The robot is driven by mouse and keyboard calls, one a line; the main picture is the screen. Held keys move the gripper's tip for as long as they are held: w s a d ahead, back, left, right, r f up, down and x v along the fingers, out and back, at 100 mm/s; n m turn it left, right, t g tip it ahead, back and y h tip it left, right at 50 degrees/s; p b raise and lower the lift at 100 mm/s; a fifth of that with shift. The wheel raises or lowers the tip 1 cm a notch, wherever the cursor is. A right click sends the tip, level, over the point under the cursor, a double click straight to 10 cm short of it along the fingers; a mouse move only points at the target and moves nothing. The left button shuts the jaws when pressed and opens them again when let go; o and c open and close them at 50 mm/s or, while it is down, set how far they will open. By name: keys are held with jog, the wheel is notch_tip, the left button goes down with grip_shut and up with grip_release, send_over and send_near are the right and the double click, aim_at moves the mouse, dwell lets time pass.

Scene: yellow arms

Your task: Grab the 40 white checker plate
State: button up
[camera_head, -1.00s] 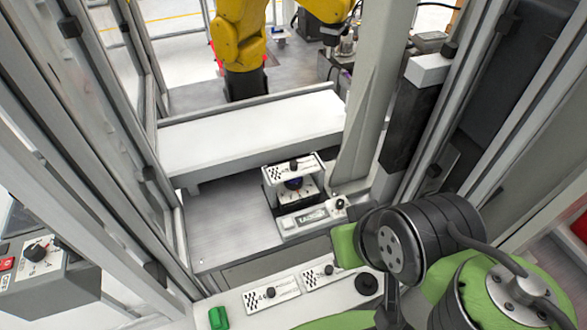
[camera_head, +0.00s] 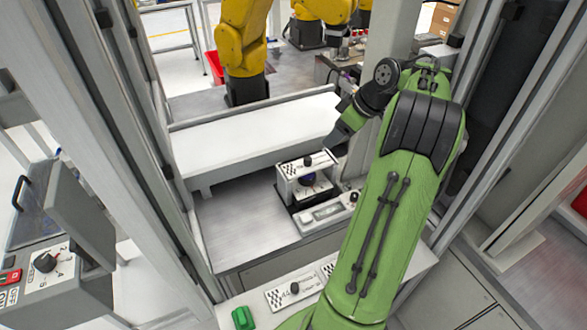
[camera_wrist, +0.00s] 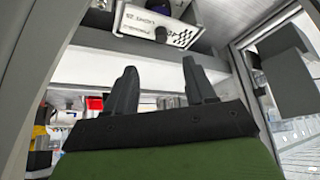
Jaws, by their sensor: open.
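A white plate with a black checker pattern and a black knob (camera_head: 306,164) lies on top of the small fixture inside the cell. In the wrist view the plate (camera_wrist: 150,25) shows at the top edge, upside down, with "40" beside its checks. My gripper (camera_head: 335,141) is just right of and behind the plate in the head view, apart from it. In the wrist view my two dark fingers (camera_wrist: 158,64) are spread with nothing between them. The exact gap to the plate is hard to tell.
A similar checker plate (camera_head: 283,296) lies on the front ledge, near a green block (camera_head: 243,318); another is partly hidden by my arm. A white beam (camera_head: 250,140) runs behind the fixture (camera_head: 310,190). A grey post (camera_head: 378,50) stands behind my arm. Bare metal floor lies left of the fixture.

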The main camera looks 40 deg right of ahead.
aim_at(309, 158)
jog(key=b+x, duration=0.3)
jog(key=x, duration=1)
jog(key=shift+w+a+f, duration=0.1)
jog(key=shift+w+a, duration=0.05)
jog(key=shift+a, duration=0.05)
jog(key=shift+c, duration=0.2)
grip_shut()
